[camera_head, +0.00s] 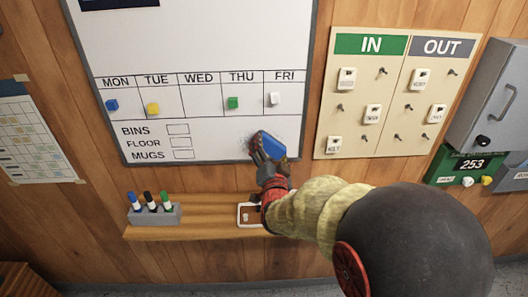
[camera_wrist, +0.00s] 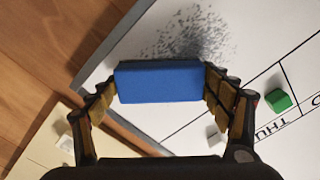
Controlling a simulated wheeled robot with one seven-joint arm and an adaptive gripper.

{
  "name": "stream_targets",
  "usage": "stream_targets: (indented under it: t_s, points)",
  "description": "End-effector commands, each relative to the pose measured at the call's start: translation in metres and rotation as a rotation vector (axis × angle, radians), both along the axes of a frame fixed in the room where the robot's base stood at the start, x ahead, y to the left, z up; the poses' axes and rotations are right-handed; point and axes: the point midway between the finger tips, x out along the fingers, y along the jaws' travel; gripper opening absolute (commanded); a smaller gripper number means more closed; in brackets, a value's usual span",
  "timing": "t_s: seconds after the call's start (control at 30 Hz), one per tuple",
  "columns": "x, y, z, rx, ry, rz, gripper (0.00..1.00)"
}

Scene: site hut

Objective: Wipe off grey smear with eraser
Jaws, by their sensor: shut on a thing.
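My gripper (camera_wrist: 160,92) is shut on the blue eraser (camera_wrist: 158,82), with a finger on each end of it. In the head view the eraser (camera_head: 273,146) is at the lower right of the whiteboard (camera_head: 215,135), near its bottom edge. The grey smear (camera_wrist: 190,35) is a speckled dark patch on the white surface, just beyond the eraser in the wrist view. In the head view only a faint part of the smear (camera_head: 258,137) shows, and my gripper and the eraser hide the rest. I cannot tell whether the eraser touches the board.
Colored magnets sit under the day names, including a green one (camera_head: 233,103) and a white one (camera_head: 274,99). Below is a wooden shelf (camera_head: 200,232) with a marker holder (camera_head: 154,215) and a small tray (camera_head: 243,222). The IN/OUT tag board (camera_head: 396,95) hangs right of the whiteboard.

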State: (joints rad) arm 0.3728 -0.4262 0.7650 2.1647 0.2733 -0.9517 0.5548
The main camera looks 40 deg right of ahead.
Motion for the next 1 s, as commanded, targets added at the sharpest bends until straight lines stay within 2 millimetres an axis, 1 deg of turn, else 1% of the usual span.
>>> stream_targets:
  t_s: [0.23, 0.6, 0.77, 1.0]
  points:
    - [-0.005, -0.007, -0.001, 0.001, 0.000, -0.001, 0.59]
    - [-0.019, -0.032, -0.001, 0.001, -0.001, -0.003, 0.59]
    - [-0.021, -0.036, 0.000, 0.000, 0.000, -0.001, 0.59]
    - [-0.022, -0.033, 0.000, 0.000, -0.002, 0.000, 0.59]
